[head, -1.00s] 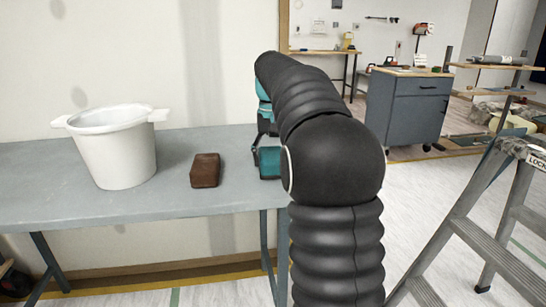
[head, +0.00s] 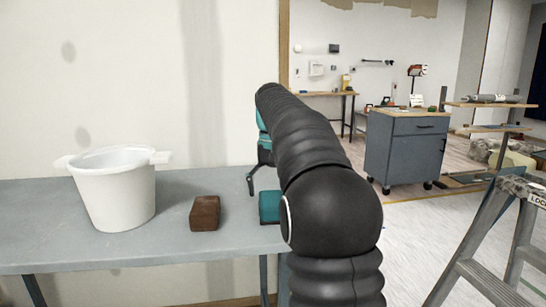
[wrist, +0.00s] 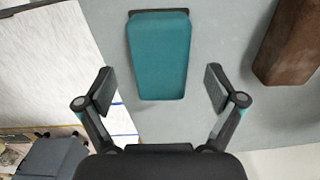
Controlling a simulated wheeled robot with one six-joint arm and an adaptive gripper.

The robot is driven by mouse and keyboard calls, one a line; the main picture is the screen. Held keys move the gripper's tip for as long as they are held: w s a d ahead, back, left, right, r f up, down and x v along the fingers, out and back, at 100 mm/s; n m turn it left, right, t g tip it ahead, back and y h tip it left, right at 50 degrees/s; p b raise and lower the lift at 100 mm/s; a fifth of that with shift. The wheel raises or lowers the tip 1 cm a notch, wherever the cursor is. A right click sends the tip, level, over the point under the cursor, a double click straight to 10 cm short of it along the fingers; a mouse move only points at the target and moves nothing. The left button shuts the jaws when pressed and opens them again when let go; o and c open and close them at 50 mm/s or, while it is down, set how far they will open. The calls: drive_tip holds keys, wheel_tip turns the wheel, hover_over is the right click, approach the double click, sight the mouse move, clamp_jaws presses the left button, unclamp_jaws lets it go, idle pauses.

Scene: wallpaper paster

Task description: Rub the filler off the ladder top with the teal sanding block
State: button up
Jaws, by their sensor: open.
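The teal sanding block (head: 269,207) lies on the grey table near its right end, partly hidden by my arm in the head view. In the wrist view the teal sanding block (wrist: 159,55) shows whole, ahead of the fingertips and centred between them. My gripper (wrist: 159,88) is open and empty, its two fingers apart to either side of the block's near end. In the head view my gripper (head: 251,181) is mostly hidden behind my arm and sits above the block. The ladder top (head: 522,187) stands at the right edge, speckled with pale patches, partly cut off by the frame.
A brown block (head: 205,213) lies on the grey table (head: 160,252) left of the teal one. A white bucket (head: 115,190) stands farther left. A grey cabinet (head: 402,155) is at the back. Open floor lies between table and ladder.

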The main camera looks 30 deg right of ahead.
sight(272, 200)
wheel_tip(272, 200, up, 10)
drive_tip(key=p, duration=0.1)
drive_tip(key=shift+s+a+r, duration=0.1)
drive_tip(key=shift+r, duration=0.05)
drive_tip(key=s+a+f+n+t, duration=0.2)
drive_tip(key=s+a+f+t, duration=0.15)
drive_tip(key=s+a, duration=0.75)
drive_tip(key=s+a+f+n+t, duration=0.1)
drive_tip(key=s+a+f, duration=0.1)
drive_tip(key=s+f, duration=0.6)
drive_tip(key=s+a+f+n+t, duration=0.1)
drive_tip(key=s+a+f, duration=0.2)
drive_tip(key=s+f, duration=0.6)
drive_tip(key=shift+f, duration=0.6)
